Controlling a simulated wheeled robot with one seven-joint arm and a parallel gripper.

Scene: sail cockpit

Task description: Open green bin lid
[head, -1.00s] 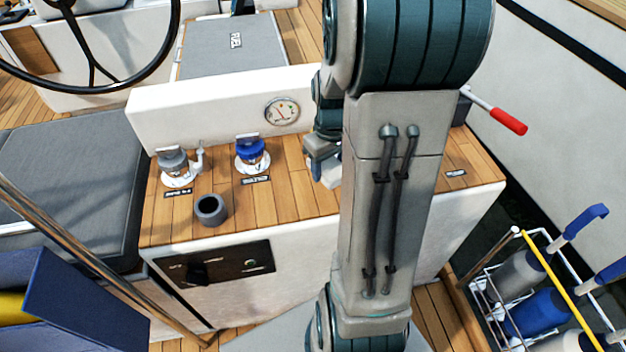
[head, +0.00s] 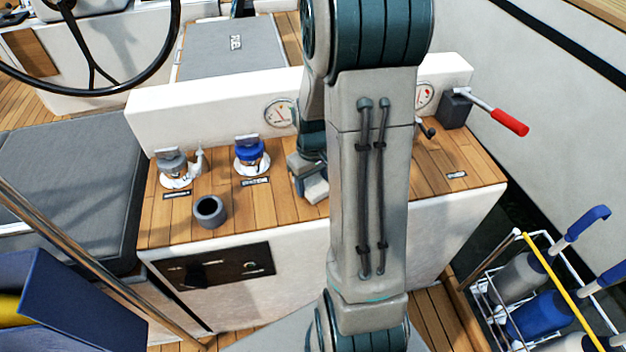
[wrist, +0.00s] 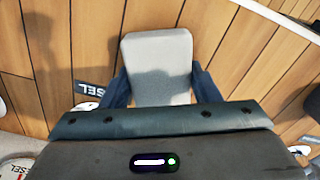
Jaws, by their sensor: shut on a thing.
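No green bin or green lid shows in either view. My gripper (head: 312,190) is low over the wooden console top, right of the blue-capped filler (head: 250,152). In the wrist view my gripper (wrist: 157,68) points down at the planks, with a pale grey block between dark blue side parts. My arm covers the middle of the console in the head view.
A grey-capped filler (head: 173,165) and a dark open cup (head: 209,210) stand on the console's left. A red-handled lever (head: 508,121) sticks out at the right. A bottle rack (head: 520,290) stands at lower right. Bare planks (head: 440,160) lie right of my arm.

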